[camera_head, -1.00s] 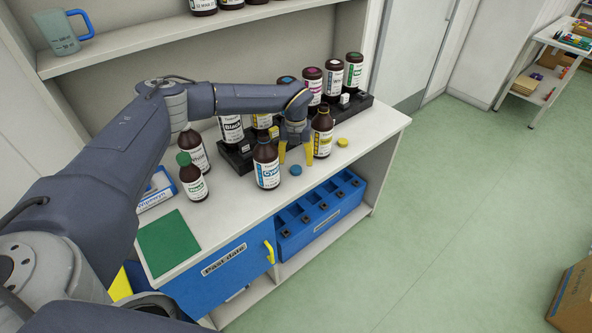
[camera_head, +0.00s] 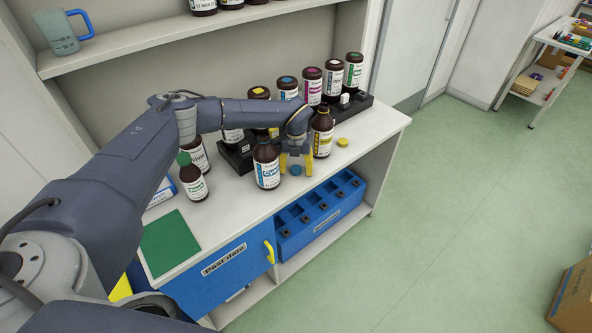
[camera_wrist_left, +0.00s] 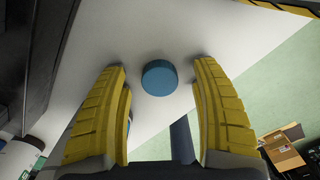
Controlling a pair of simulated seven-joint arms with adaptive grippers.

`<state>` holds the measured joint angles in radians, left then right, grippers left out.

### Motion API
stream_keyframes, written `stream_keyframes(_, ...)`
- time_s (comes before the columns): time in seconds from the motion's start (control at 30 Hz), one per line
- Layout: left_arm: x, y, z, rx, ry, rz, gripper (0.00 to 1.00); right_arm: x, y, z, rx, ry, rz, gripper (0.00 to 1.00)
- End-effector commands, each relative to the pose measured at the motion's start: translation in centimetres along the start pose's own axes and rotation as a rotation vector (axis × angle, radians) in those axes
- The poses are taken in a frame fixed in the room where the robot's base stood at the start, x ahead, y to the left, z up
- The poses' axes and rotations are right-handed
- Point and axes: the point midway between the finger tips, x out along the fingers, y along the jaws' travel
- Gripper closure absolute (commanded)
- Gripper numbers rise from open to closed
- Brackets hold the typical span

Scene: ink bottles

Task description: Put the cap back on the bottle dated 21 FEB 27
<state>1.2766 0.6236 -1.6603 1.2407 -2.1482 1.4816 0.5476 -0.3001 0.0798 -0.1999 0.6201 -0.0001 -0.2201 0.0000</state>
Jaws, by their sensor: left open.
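A blue cap (camera_head: 296,170) lies on the white counter to the right of the uncapped Cyan bottle (camera_head: 267,166). An uncapped yellow-label bottle (camera_head: 322,137) stands right of my left gripper, with a yellow cap (camera_head: 342,142) on the counter beside it. The dates on the labels are too small to read. My left gripper (camera_head: 296,163) is open, its yellow fingers pointing down over the blue cap. In the left wrist view the blue cap (camera_wrist_left: 160,78) lies between the fingertips (camera_wrist_left: 160,68), with a gap on each side. My right gripper is not in view.
A black rack (camera_head: 239,160) with several capped bottles stands behind. A green-capped bottle (camera_head: 193,181) stands at the left, near a green mat (camera_head: 170,243). A blue bin marked "Past date" (camera_head: 220,270) and a slotted blue crate (camera_head: 320,212) are below the counter.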

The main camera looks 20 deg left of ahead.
Motion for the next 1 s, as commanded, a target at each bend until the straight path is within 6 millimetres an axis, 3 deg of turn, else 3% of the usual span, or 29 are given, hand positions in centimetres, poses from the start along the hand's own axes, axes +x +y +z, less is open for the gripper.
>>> stream_keyframes(0.1, -0.02, 0.02, 0.00, 0.000, 0.000, 0.000, 0.35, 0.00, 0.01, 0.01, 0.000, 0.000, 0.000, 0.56)
stream_keyframes(0.53, -0.04, 0.02, 0.00, 0.000, 0.000, 0.000, 0.83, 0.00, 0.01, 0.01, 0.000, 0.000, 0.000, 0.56)
stream_keyframes(1.0, -0.32, 0.02, 0.02, 0.000, 0.000, 0.000, 0.84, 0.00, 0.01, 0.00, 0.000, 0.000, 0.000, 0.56)
